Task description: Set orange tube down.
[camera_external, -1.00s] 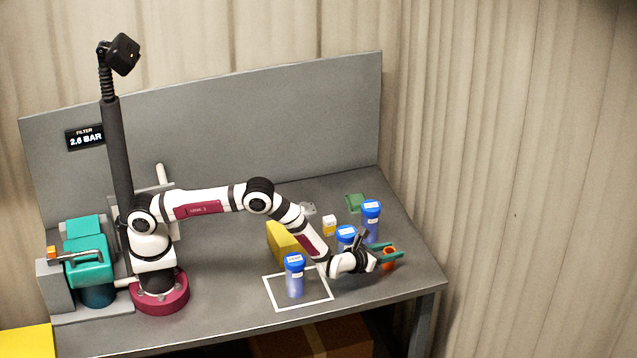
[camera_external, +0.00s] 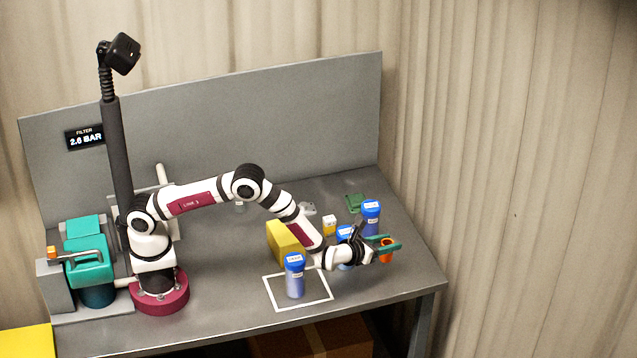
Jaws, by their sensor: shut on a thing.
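The orange tube (camera_external: 386,256) is at the right side of the table, between the green fingers of my gripper (camera_external: 387,245). My gripper is shut on it. The tube looks upright, and its orange rim shows between the fingers. Whether its bottom touches the table is hard to tell from this view.
A yellow block (camera_external: 285,242), a small white-and-yellow box (camera_external: 329,225) and a green piece (camera_external: 354,203) lie nearby. The table's right edge is close.

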